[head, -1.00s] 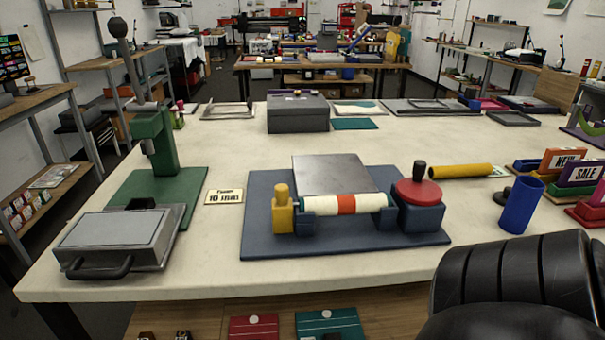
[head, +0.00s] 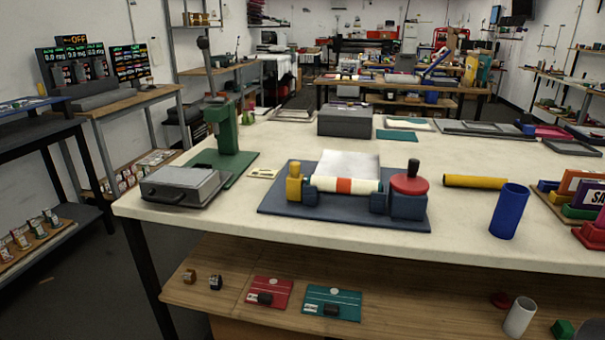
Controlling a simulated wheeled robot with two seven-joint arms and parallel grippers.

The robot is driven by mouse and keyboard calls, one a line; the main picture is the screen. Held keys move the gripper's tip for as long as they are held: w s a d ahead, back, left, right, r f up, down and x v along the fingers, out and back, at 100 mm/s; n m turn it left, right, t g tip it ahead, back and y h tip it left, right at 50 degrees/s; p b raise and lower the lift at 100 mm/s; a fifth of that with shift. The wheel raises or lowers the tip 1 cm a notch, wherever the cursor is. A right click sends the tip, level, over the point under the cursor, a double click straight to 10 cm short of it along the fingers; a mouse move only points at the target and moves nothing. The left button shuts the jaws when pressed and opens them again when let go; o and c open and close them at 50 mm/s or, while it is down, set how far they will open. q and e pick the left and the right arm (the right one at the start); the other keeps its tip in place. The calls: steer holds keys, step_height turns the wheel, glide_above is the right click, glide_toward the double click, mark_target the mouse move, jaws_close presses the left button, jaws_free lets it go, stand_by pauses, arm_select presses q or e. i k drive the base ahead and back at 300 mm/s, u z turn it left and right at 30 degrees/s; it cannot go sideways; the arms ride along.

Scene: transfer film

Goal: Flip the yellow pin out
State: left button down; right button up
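The yellow pin (head: 294,183) stands upright at the left end of a roller device on a blue base plate (head: 276,202). A white roll with an orange-red band (head: 344,185) lies level between the yellow pin and a blue block (head: 408,205) on the right. A red disc (head: 410,183) with a black knob sits on top of that block. A grey-white plate (head: 348,163) lies behind the roll. Neither of my grippers is in view.
A yellow tube (head: 475,182) and an upright blue tube (head: 508,211) are to the right. A lower wooden shelf (head: 400,298) holds a red card (head: 269,292) and a teal card (head: 332,303).

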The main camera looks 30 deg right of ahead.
mark_target(295, 180)
steer(key=z, duration=1.5)
steer(key=i, duration=0.5)
